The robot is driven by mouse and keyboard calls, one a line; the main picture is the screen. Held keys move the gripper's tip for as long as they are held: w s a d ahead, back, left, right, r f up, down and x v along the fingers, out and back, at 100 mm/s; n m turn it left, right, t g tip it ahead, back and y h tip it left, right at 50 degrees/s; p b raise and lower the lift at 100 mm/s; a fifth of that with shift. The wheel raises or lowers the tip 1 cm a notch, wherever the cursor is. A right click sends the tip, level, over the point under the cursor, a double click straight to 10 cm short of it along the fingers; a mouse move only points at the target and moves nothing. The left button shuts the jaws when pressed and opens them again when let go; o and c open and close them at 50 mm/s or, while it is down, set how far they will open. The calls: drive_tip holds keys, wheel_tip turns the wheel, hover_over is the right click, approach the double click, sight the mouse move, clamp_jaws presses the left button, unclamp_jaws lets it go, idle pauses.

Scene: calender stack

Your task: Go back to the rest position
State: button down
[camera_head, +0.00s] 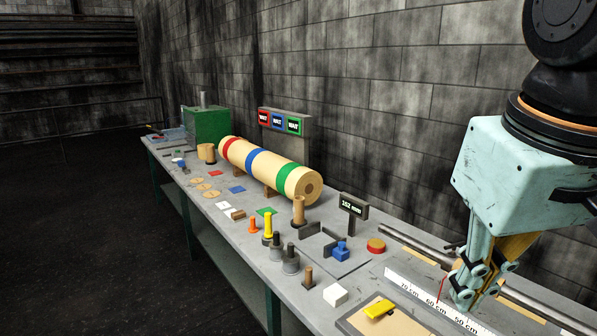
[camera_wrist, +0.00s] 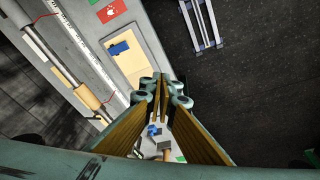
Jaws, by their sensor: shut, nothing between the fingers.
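My gripper (camera_head: 468,296) hangs at the right of the head view, fingers pointing down beside the white ruler strip (camera_head: 428,300) on the bench. In the wrist view my gripper (camera_wrist: 161,84) has its fingertips together, with nothing visible between them. It stands apart from the yellow block (camera_head: 379,308), which lies to its left on a tray-like board. The rest position itself is not marked in either view.
The bench (camera_head: 318,262) carries several small parts, a striped roll (camera_head: 265,168), a green box (camera_head: 206,127) and a "152 mm" display (camera_head: 353,206). A metal rail (camera_head: 515,288) runs along the wall side. The block wall rises close behind. Open dark floor (camera_head: 80,230) lies left.

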drive_tip(key=s+a+f+m+t+b, duration=0.1)
drive_tip(key=s+f, duration=0.3)
drive_tip(key=s, duration=0.3)
drive_tip(key=shift+s+a+f, duration=0.2)
drive_tip(key=shift+s+f, duration=0.15)
drive_tip(key=shift+d, duration=0.15)
